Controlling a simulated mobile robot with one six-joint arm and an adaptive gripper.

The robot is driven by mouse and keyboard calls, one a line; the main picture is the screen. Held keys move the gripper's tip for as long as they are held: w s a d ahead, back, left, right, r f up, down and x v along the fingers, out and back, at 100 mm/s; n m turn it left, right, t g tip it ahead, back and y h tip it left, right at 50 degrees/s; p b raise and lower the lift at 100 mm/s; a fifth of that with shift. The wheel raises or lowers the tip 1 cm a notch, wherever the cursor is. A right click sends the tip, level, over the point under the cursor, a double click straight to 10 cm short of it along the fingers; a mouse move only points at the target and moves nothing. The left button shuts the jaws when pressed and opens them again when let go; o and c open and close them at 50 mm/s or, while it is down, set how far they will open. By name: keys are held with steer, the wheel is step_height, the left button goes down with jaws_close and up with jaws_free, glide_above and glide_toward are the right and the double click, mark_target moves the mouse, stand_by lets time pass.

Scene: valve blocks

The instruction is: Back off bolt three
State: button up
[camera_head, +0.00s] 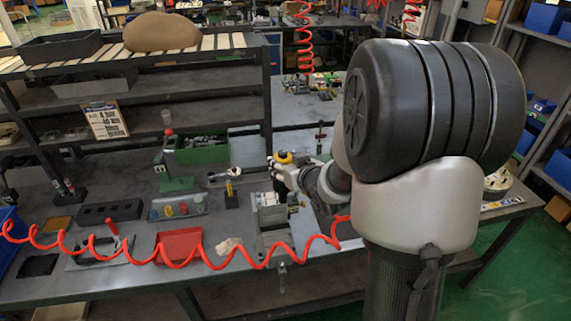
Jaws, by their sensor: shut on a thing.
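My gripper (277,176) is small in view above the bench, at the end of my arm reaching in from the right. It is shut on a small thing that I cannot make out. A yellow and dark round part (284,157) shows at the top of the gripper; I cannot tell if it is held or part of the gripper. A pale metal block (268,199), probably the valve block, sits in a grey vise (272,238) just below the gripper. Its bolts are too small to tell apart, so I cannot pick out bolt three.
A red coiled hose (180,262) hangs across the front. A red tray (179,245), a white rag (229,246), a grey holder with coloured knobs (178,207) and a yellow-topped stand (231,190) lie left of the vise. A dark shelf rack (200,100) stands behind.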

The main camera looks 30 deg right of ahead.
steer(key=shift+s+f, duration=0.2)
stand_by(2.0)
steer(key=shift+w+r, duration=0.1)
steer(key=shift+r, duration=0.2)
stand_by(1.2)
